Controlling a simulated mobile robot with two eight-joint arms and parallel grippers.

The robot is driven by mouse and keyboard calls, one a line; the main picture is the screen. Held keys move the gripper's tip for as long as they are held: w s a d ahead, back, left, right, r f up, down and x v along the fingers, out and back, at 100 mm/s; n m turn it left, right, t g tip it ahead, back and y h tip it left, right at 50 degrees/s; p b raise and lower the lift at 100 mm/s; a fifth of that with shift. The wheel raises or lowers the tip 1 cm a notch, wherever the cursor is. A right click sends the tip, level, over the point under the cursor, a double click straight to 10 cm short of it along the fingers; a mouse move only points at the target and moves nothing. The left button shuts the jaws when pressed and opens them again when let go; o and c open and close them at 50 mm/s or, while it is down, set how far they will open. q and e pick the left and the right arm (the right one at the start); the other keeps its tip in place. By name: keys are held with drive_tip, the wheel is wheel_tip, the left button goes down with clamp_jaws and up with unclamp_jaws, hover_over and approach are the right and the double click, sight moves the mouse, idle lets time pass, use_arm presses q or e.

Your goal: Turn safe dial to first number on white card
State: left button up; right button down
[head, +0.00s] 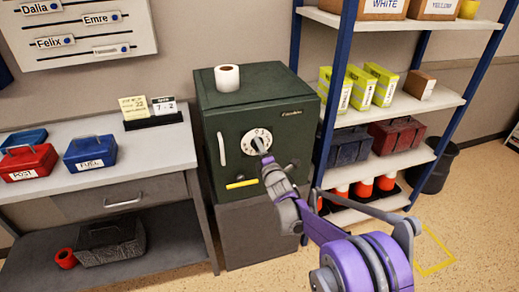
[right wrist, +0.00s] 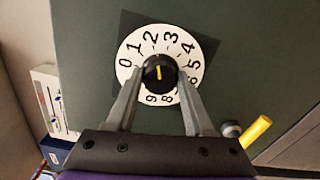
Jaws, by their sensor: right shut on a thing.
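The dark green safe (head: 228,105) stands in the middle of the head view. Its white numbered dial (head: 250,135) is on the front; it also shows in the right wrist view (right wrist: 141,83). My right gripper (head: 265,157) is shut on the black dial knob (right wrist: 159,62), with one finger on each side. The knob's yellow line is nearly vertical, its upper end towards the 2; I cannot tell which end is the pointer. The 7 is hidden by a finger. The white card (head: 164,106) on the left desk appears to read 7 - 2. My left gripper is out of view.
A yellow bar (head: 242,184) and a pale handle (head: 221,149) are on the safe's front. A paper roll (head: 227,78) stands on top. The desk (head: 115,172) is left of the safe, the blue-framed shelf (head: 400,105) right.

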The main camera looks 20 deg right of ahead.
drive_tip(key=m+b, duration=0.4)
drive_tip(key=m, duration=2.4)
drive_tip(key=shift+b, duration=0.4)
drive_tip(key=shift+c, duration=1.4)
unclamp_jaws()
